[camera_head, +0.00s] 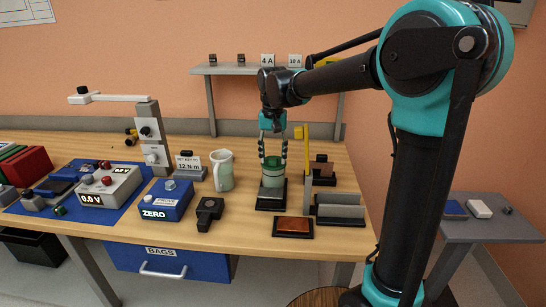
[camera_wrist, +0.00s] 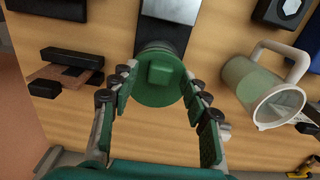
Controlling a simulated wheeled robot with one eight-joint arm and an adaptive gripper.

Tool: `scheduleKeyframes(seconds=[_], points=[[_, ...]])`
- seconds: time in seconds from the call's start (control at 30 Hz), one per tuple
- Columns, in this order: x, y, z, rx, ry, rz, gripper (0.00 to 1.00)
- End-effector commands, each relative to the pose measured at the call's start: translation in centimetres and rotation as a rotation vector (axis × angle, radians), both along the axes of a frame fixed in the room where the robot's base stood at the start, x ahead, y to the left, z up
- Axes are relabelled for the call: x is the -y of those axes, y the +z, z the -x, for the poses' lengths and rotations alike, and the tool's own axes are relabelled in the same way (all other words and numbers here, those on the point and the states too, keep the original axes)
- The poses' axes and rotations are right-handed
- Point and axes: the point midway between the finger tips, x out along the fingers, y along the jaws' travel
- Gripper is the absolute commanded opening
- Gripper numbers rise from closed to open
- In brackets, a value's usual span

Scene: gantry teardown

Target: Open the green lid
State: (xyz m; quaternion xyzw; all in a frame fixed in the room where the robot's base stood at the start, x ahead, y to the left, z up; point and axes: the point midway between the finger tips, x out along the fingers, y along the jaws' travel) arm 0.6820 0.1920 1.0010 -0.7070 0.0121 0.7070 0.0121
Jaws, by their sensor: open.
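The green lid (camera_head: 273,162) sits on a pale, clear-looking jar (camera_head: 272,182), which stands upright on a black base (camera_head: 271,199) on the wooden bench. In the wrist view the lid (camera_wrist: 160,82) is a round green disc with a raised square knob (camera_wrist: 159,73) in its middle. My gripper (camera_head: 273,152) points down over the jar with its fingers spread. In the wrist view its fingertips (camera_wrist: 157,84) lie on either side of the lid, with small gaps between pads and rim. Whether a fingertip touches the lid is hard to tell.
A pale jug (camera_head: 223,171) stands left of the jar. A yellow upright (camera_head: 306,153) rises close on the jar's right, beside a grey block (camera_head: 341,206). A brown pad (camera_head: 293,225) lies in front. A blue ZERO box (camera_head: 166,200) is farther left. A shelf (camera_head: 240,70) is behind.

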Motion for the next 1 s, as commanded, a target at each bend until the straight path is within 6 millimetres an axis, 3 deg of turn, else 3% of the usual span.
scheduleKeyframes(seconds=[0.33,0.7,1.0], points=[[0.01,-0.4,0.02,0.0,0.0,0.0,0.47],[0.01,-0.38,0.02,0.0,0.0,0.0,0.01],[-0.03,-0.36,0.02,-0.001,0.0,0.0,0.0]])
